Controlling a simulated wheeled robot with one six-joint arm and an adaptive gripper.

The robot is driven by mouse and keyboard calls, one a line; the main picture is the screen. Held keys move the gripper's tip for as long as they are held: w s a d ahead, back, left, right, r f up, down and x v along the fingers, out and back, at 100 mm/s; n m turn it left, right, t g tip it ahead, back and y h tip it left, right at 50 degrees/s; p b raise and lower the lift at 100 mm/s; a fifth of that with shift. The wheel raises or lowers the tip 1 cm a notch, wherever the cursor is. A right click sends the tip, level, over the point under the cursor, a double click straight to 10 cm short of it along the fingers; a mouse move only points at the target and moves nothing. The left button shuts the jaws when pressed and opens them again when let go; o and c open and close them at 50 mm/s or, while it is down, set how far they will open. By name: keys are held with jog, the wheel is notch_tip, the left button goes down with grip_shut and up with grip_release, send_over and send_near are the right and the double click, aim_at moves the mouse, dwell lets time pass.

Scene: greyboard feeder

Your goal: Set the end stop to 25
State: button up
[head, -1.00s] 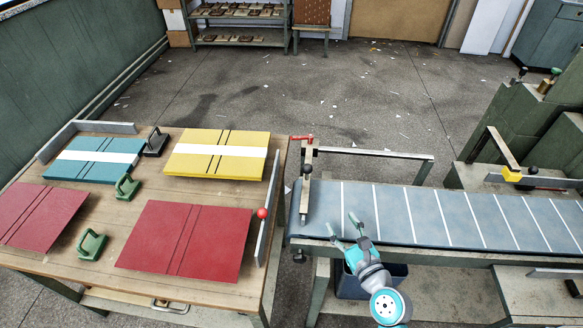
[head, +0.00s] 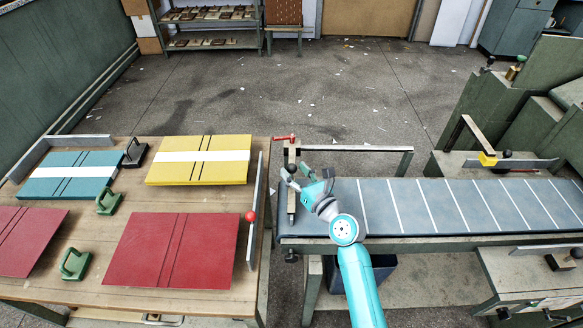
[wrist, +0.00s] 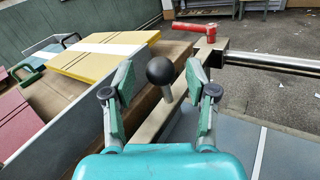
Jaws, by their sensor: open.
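The end stop, a crossbar (head: 292,205), lies across the left end of the grey bed (head: 350,222), which has white cross lines. Its black ball knob (wrist: 161,70) stands up on a short post in the wrist view. A red lever (head: 285,138) sits at the bar's far end, by a metal rail (head: 350,148); it also shows in the wrist view (wrist: 193,27). My gripper (wrist: 160,82) is open, with one finger on each side of the knob; I cannot tell if either touches it. In the head view my gripper (head: 298,176) partly covers the bar. No scale figures are readable.
The bed's middle is clear.

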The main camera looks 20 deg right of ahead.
jog(key=shift+x, duration=1.1)
grip_shut()
jog(key=s+d, duration=0.2)
jog(key=d, duration=0.6)
jog(key=s+d, duration=0.3)
jog(key=d, duration=0.5)
jog(key=s+d, duration=0.2)
jog(key=d, duration=0.6)
jog(key=shift+s, duration=0.4)
grip_release()
jog(key=shift+a, duration=0.1)
